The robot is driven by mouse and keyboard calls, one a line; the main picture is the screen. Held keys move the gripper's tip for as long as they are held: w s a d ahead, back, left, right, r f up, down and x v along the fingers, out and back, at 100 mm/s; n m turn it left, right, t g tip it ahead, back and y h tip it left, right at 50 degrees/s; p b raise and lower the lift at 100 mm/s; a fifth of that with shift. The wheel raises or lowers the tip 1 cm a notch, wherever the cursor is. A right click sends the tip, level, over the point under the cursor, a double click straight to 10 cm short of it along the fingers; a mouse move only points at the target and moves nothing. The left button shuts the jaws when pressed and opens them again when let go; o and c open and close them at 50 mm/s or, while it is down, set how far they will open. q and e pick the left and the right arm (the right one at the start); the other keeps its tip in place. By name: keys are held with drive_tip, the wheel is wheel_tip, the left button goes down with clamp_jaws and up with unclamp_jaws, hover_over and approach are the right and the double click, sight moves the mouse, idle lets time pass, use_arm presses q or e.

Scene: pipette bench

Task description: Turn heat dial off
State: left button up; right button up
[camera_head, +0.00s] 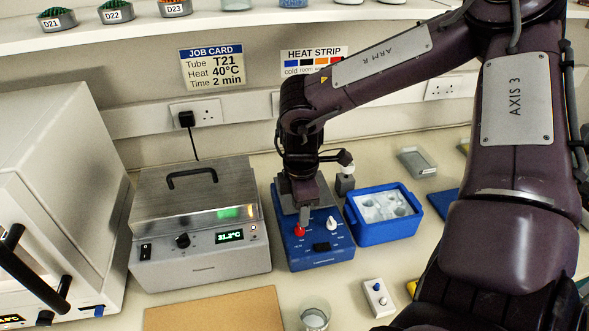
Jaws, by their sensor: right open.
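The blue bench unit (318,259) stands in the middle of the bench. Its sloped front carries a red dial (299,231), a white dial (332,224) and a black rocker switch (321,247). The dials' small print is too small to read for certain. My right gripper (304,208) points down over the back of this unit, with its fingertips close above and behind the red dial. It is open, and I cannot tell whether a finger touches the dial. Part of the unit's top is hidden behind the gripper. My left gripper is out of view.
A steel lidded bath (200,275) with a black knob and a lit display reading about 31.2°C stands left of the blue unit. A blue ice tub (383,235) is close on its right. A beaker (314,316) and small grey switch box (378,297) stand in front.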

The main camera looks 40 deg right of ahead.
wheel_tip(320, 180, down, 5)
drive_tip(key=shift+w+r+p, duration=0.1)
drive_tip(key=shift+r+p, duration=0.05)
drive_tip(key=shift+p, duration=0.35)
drive_tip(key=shift+f, duration=0.45)
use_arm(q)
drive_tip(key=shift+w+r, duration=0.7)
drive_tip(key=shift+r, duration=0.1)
